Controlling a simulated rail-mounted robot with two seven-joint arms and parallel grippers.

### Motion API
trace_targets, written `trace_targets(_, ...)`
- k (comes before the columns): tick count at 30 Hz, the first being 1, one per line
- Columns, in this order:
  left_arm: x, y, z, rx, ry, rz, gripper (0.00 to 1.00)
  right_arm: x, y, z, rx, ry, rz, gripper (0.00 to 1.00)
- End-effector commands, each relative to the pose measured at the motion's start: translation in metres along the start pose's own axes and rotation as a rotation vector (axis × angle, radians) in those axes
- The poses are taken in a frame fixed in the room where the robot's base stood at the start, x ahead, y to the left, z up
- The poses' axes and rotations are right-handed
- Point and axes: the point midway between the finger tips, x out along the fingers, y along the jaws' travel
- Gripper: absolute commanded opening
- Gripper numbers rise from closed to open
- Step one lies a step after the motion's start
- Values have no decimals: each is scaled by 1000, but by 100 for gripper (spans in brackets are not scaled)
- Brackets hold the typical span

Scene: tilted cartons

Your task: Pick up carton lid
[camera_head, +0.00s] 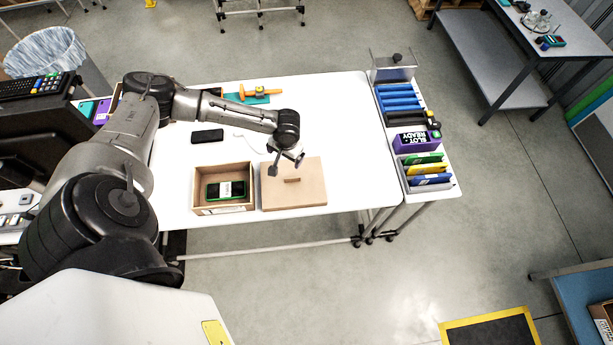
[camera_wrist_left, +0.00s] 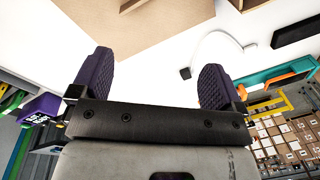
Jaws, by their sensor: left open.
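The carton lid (camera_head: 308,194) is a flat brown square lying on the white table, with a small raised brown grip (camera_head: 292,181) near its middle. The open brown carton (camera_head: 200,201) stands directly to its left, with a dark device in a green case (camera_head: 226,189) inside. My left gripper (camera_head: 286,164) is open and empty, above the far-left part of the lid. In the left wrist view the lid (camera_wrist_left: 125,28) shows beyond the spread purple fingers (camera_wrist_left: 157,72), with nothing between them. My right gripper is not in view.
A black phone-like item (camera_head: 207,136) and a thin white cable lie behind the carton. An orange tool (camera_head: 262,93) is at the table's back. A side table at right holds a purple box (camera_head: 413,143) and several coloured items. The white table (camera_head: 345,135) is clear right of the lid.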

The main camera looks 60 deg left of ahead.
Motion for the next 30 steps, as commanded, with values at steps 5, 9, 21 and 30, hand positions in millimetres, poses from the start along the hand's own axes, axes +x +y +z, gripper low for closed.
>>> trace_targets(5,0,15,4,-362,-52,91,94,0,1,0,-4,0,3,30)
trace_targets(9,-1,18,2,-533,-53,110,94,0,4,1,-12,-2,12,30)
trace_targets(21,38,24,3,-644,-60,108,94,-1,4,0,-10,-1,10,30)
trace_targets(30,78,29,4,-641,-57,108,94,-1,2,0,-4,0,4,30)
